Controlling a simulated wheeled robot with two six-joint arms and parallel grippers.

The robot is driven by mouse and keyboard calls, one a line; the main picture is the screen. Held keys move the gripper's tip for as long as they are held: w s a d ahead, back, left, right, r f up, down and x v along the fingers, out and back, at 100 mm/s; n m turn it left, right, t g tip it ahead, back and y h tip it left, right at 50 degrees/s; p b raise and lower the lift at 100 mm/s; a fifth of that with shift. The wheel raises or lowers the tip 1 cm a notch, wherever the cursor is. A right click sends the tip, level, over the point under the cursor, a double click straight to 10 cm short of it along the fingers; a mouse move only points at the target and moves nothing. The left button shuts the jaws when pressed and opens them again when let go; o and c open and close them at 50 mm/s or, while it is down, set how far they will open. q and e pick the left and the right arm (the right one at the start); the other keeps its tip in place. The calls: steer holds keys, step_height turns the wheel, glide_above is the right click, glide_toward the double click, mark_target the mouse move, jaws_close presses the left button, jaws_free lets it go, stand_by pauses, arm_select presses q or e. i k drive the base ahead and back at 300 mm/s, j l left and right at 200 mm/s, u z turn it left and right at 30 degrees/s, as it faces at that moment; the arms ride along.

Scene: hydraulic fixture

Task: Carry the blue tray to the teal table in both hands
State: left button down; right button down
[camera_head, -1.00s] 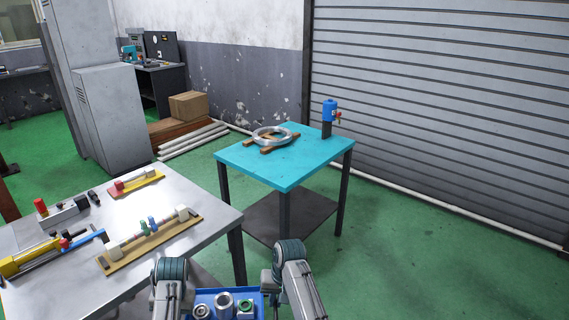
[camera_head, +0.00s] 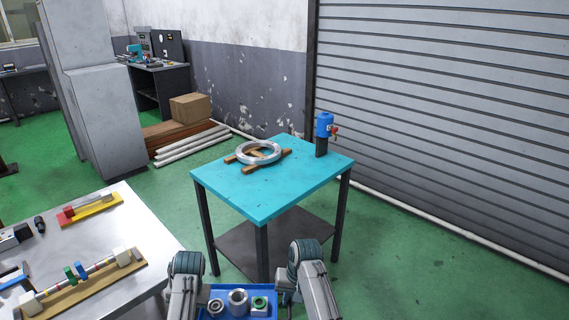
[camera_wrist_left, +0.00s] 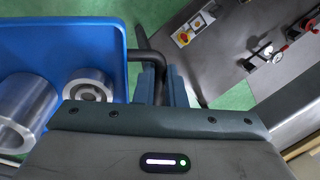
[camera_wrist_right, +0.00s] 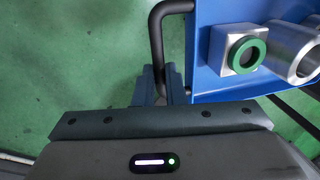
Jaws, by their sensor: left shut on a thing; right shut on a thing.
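The blue tray (camera_head: 213,293) is at the bottom of the head view, held between my two arms. It holds a metal ring part, a larger metal cylinder (camera_head: 238,302) and a block with a green ring (camera_head: 260,304). In the left wrist view my left gripper (camera_wrist_left: 162,84) is shut on the tray's black handle (camera_wrist_left: 150,57). In the right wrist view my right gripper (camera_wrist_right: 161,82) is shut on the other black handle (camera_wrist_right: 156,35). The teal table (camera_head: 270,200) stands ahead of the tray, which is apart from it. The tray's near part is cut off.
On the teal table lie a metal ring (camera_head: 259,152) on wooden strips and a blue device (camera_head: 324,126) at the far right corner. A metal workbench (camera_head: 150,240) with several fixtures stands at the left. Green floor (camera_head: 410,250) is clear at the right.

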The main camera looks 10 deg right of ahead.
mark_target(289, 177)
steer(key=i+l, duration=0.25)
steer(key=l, duration=0.15)
steer(key=i+l, duration=0.3)
steer(key=l, duration=0.15)
steer(key=i+l, duration=0.25)
steer(key=l, duration=0.15)
steer(key=i+l, duration=0.3)
steer(key=l, duration=0.15)
steer(key=i+l, duration=0.25)
steer(key=l, duration=0.15)
steer(key=i+j, duration=0.8)
